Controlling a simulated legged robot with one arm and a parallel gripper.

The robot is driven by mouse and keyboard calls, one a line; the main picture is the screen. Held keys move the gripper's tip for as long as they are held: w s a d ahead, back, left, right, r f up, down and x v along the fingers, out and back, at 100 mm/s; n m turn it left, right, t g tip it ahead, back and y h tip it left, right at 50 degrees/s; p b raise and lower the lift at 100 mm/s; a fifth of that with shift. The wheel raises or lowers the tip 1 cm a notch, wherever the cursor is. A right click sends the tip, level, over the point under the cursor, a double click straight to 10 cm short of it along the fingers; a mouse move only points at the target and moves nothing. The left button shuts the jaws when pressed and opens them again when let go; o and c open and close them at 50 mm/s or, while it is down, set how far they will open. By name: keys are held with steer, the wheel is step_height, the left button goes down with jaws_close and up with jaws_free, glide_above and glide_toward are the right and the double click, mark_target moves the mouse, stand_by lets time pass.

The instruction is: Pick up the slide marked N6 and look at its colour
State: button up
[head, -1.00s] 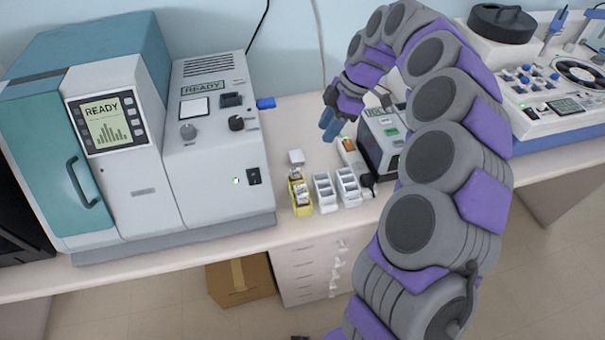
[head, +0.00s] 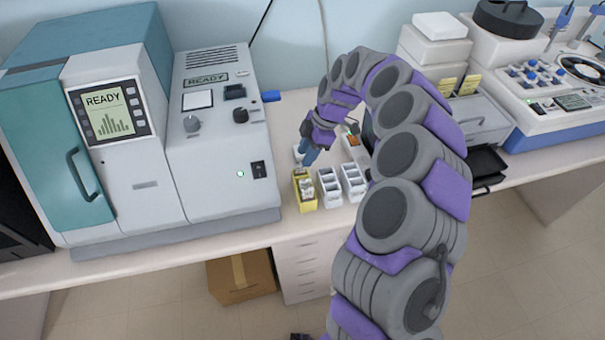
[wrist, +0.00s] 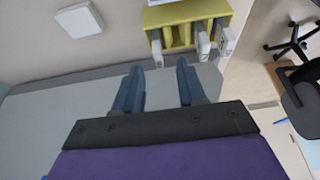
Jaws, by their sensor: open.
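A yellow rack (head: 305,203) holding several slides stands near the front edge of the counter. It also shows at the top of the wrist view (wrist: 190,12), with white-ended slides (wrist: 203,46) in its slots. No N6 mark is legible, so I cannot tell which slide bears it. My gripper (head: 307,153) is just behind and above the yellow rack in the head view. In the wrist view my gripper (wrist: 160,72) has its two blue fingers apart with nothing between them. The fingertips point towards the rack and appear apart from it.
Two white racks (head: 329,188) (head: 353,184) stand right of the yellow one. A small white block (wrist: 79,19) lies near the rack. The large teal and white machine (head: 140,150) stands close on the left. A brown box (head: 240,275) is on the floor below.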

mark_target(299, 164)
steer(key=shift+a+f+b, duration=0.3)
steer(key=shift+a+f, duration=0.65)
steer(key=shift+a, duration=0.25)
steer(key=d+f, duration=0.1)
steer(key=f, duration=0.2)
steer(key=shift+s+d+b, duration=0.15)
steer(key=shift+d+b, duration=0.25)
steer(key=shift+a, duration=1)
steer(key=shift+c, duration=0.8)
steer(key=shift+a, duration=0.4)
steer(key=c, duration=0.3)
steer(key=shift+d, duration=0.65)
jaws_close()
steer(key=shift+d+r, duration=0.1)
steer(key=shift+d, duration=0.45)
steer(key=shift+a+r, duration=0.1)
steer(key=shift+a, duration=0.7)
steer(key=shift+a+r, duration=0.15)
steer(key=shift+r, duration=0.15)
steer(key=v, duration=0.3)
steer(key=a+p+v, duration=0.1)
steer(key=v, duration=0.1)
steer(key=s+p+v, duration=0.1)
steer(key=v, duration=0.2)
steer(key=shift+w+a+r, duration=0.1)
steer(key=shift+a+r, duration=0.1)
steer(key=shift+r, duration=0.45)
steer(key=shift+a+r, duration=0.2)
steer(key=shift+a, duration=0.45)
